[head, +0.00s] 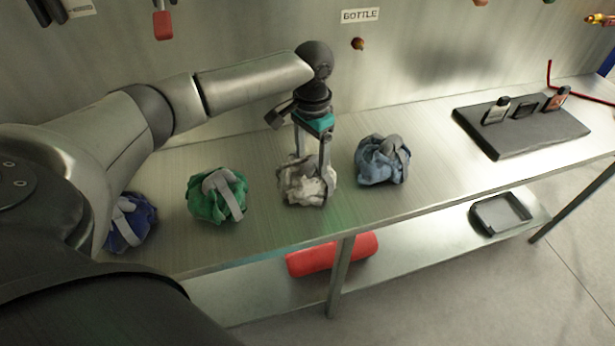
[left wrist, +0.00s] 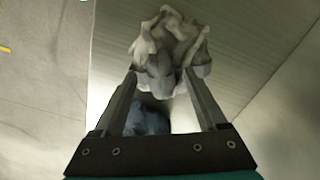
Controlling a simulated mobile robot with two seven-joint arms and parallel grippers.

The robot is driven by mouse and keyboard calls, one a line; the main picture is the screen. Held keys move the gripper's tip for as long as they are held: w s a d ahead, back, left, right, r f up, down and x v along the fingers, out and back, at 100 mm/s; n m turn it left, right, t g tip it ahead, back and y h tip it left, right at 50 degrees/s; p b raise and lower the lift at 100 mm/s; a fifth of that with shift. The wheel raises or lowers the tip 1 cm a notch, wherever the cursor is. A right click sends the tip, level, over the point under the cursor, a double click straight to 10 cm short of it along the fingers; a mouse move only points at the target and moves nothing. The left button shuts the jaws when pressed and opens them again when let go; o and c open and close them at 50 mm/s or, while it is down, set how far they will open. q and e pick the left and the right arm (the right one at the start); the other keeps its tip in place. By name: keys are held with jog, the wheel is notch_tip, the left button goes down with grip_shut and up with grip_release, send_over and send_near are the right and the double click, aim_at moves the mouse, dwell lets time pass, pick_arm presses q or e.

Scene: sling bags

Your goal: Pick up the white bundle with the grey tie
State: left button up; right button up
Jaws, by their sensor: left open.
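The white bundle with the grey tie (head: 302,186) sits on the metal bench, between a green bundle and a light blue bundle. My left gripper (head: 311,172) points down over it, with its fingers open and reaching to the bundle's top and near side. In the left wrist view the white bundle (left wrist: 168,45) lies at the finger ends, and the open gripper (left wrist: 162,75) has a finger on either side of its lower part. I cannot tell whether the fingers touch it. The tie is partly hidden behind the fingers. My right gripper does not show.
A green bundle (head: 217,196) stands left, a light blue bundle (head: 382,160) close on the right, and a dark blue bundle (head: 131,222) at far left, partly behind my arm. A black board (head: 522,132) with small items lies farther right. A red roll (head: 331,254) is on the lower shelf.

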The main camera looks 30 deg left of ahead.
pick_arm(q)
jog(key=shift+f, duration=0.8)
jog(key=shift+c, duration=0.3)
grip_shut()
jog(key=shift+r, duration=0.1)
dwell(0.4)
